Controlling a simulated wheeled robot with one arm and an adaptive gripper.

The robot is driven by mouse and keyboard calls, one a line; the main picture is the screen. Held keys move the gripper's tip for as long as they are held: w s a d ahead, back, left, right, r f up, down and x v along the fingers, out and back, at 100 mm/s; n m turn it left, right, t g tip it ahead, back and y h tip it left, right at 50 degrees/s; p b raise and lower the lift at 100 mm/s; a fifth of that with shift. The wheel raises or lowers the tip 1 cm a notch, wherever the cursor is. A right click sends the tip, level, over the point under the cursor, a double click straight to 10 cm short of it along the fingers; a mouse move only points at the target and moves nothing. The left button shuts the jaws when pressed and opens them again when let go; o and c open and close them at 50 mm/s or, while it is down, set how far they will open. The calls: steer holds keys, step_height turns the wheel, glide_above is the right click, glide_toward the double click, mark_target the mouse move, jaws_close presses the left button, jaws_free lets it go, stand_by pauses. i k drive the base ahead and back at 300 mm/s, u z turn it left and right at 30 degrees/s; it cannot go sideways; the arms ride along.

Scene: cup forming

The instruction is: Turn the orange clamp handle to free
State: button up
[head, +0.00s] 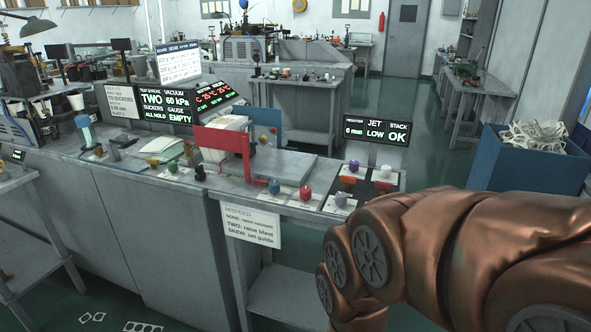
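My copper-coloured arm fills the lower right, in front of the bench's right end. My gripper does not show.
Red knob (305,193), blue knob (274,186) and purple knob (352,165) stand on the bench near a red bracket (222,142). A status display (377,131) rises behind them.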

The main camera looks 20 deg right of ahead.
mark_target(348, 181)
steer(key=u, duration=0.25)
steer(key=i, duration=1.15)
steer(key=z, duration=0.35)
